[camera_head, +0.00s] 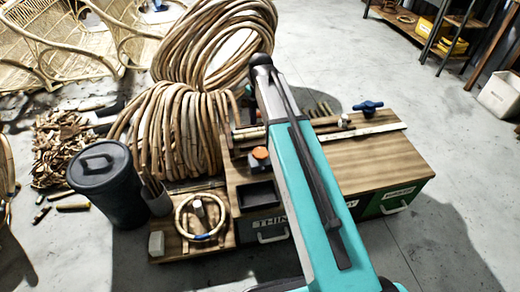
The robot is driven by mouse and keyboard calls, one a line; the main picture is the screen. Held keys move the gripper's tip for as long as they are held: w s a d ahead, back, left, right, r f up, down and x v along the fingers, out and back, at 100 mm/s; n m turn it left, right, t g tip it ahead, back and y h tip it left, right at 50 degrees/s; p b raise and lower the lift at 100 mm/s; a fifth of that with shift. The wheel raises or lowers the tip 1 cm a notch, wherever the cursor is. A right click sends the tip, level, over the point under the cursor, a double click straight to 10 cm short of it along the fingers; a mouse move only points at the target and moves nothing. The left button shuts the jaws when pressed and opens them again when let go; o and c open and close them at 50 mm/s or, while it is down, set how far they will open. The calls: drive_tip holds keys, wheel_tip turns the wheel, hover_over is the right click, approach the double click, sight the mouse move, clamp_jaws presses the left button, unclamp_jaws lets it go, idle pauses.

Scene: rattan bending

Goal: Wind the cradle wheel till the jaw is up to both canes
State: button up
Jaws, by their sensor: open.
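Pale cane lengths (248,134) lie along the bench's back edge, left of my teal arm. My arm crosses the middle of the view and covers the centre of the bench. The jaw cannot be made out, nor whether it touches the canes. My gripper does not show; it is hidden beyond or behind my arm.
Large coils of cane (180,125) stand behind and left of the bench. A dark lidded bin (105,185) stands at the left. A black tray (259,195) and an orange-topped item (260,154) sit on the bench. The floor at the right is mostly clear.

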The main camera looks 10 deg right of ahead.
sight(261, 152)
wheel_tip(261, 152, down, 13)
drive_tip(key=shift+r+b, duration=0.1)
drive_tip(key=shift+b, duration=1.05)
drive_tip(key=c, duration=1)
drive_tip(key=shift+c, duration=0.2)
